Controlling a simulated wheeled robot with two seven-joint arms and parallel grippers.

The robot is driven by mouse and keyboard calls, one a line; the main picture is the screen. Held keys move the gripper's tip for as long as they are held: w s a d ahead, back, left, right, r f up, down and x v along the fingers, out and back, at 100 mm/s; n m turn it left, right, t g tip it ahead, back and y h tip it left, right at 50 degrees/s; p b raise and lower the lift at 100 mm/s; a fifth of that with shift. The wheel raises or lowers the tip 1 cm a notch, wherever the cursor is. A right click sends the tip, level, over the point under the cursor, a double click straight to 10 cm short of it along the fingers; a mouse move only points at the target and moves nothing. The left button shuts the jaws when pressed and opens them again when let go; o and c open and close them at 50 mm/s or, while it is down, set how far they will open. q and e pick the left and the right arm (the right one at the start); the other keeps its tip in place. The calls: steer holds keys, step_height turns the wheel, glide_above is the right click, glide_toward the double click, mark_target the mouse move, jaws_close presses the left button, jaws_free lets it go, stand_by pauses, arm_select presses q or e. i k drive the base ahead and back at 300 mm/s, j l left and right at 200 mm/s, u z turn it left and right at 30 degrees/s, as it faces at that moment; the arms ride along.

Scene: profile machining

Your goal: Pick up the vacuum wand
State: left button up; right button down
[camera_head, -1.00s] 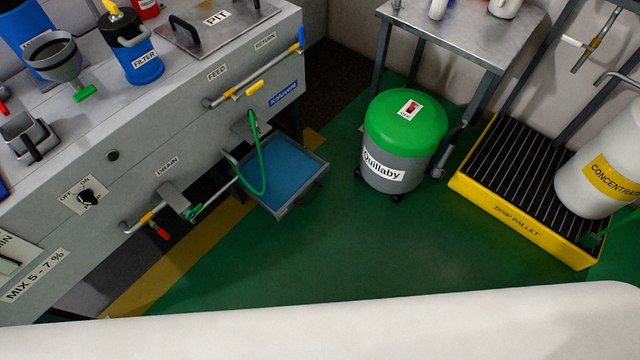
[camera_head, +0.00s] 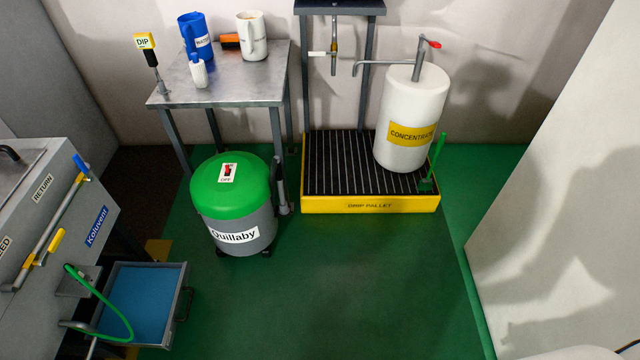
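The vacuum (camera_head: 245,222) stands on the green floor left of centre, a grey drum with a green lid and a "Quillaby" label. A red switch on a white plate marked OFF sits on its lid. A slim dark grey upright piece (camera_head: 280,185), which looks like the vacuum wand, stands against the drum's right side. It is upright, with a wider foot low down. Neither of my grippers is in view.
A metal table (camera_head: 222,88) with jugs stands behind the vacuum. A yellow drip pallet (camera_head: 370,204) with a white concentrate drum (camera_head: 412,105) is to the right. A machine (camera_head: 45,225) and pulled-out blue-filled tray (camera_head: 182,300) are at left. Floor in front is clear.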

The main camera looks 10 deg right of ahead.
mark_target(279, 173)
steer(key=i+j, duration=0.15)
steer(key=i, duration=0.25)
steer(key=i+j+z, duration=0.1)
steer(key=i, duration=0.3)
steer(key=i+j, duration=0.3)
steer(key=i+z, duration=0.2)
steer(key=z, duration=1.1)
